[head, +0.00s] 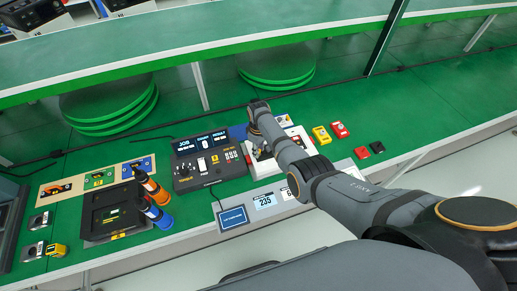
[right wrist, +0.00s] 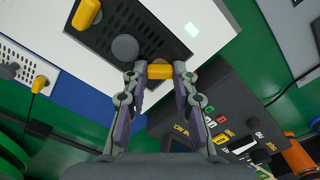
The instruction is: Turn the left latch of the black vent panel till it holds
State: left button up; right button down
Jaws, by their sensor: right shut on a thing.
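The black vent panel (right wrist: 158,31) shows in the right wrist view as a dark slotted plate on a white surround, with a grey round knob (right wrist: 125,47) on it. One yellow latch (right wrist: 160,72) is at its corner near the control box. My right gripper (right wrist: 163,70) is shut on this latch, one fingertip on each side. The other yellow latch (right wrist: 86,13) is at the panel's far end, free and slanted. In the head view my right arm and gripper hide most of the panel. My left gripper is not in view.
The dark control box (head: 208,168) stands left of the panel. A second, light vent panel (right wrist: 52,74) with its own yellow latch (right wrist: 39,84) is close by. Yellow (head: 321,135) and red (head: 340,130) blocks lie to the right.

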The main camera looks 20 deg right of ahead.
dwell(0.4)
jog(key=c, duration=1)
grip_release()
jog(key=shift+c, duration=0.2)
notch_tip(320, 180, up, 12)
